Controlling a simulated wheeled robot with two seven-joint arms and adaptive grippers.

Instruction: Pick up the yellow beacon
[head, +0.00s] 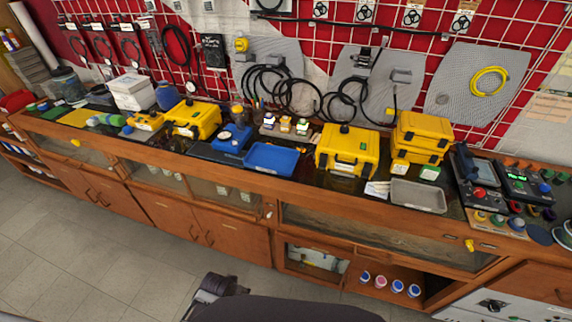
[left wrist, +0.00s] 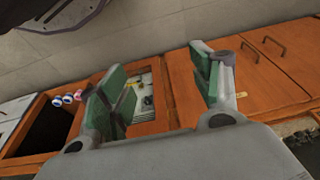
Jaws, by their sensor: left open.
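In the head view a small yellow fixture (head: 241,44) is mounted on a grey wall panel above the bench. A small amber piece with a dark base (head: 237,113) stands on the bench behind the blue box. I cannot tell for sure which of them is the yellow beacon. My left gripper (left wrist: 165,82) is open and empty in the left wrist view, its green-padded fingers wide apart in front of the orange cabinets, away from the bench top. No beacon shows in that view. My right gripper is not in view.
The bench holds yellow cases (head: 347,150), a blue tray (head: 271,159), a grey tray (head: 418,196) and control boxes (head: 481,190). Black cables hang behind. Capped jars (head: 397,286) stand on an open lower shelf. The floor in front is clear.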

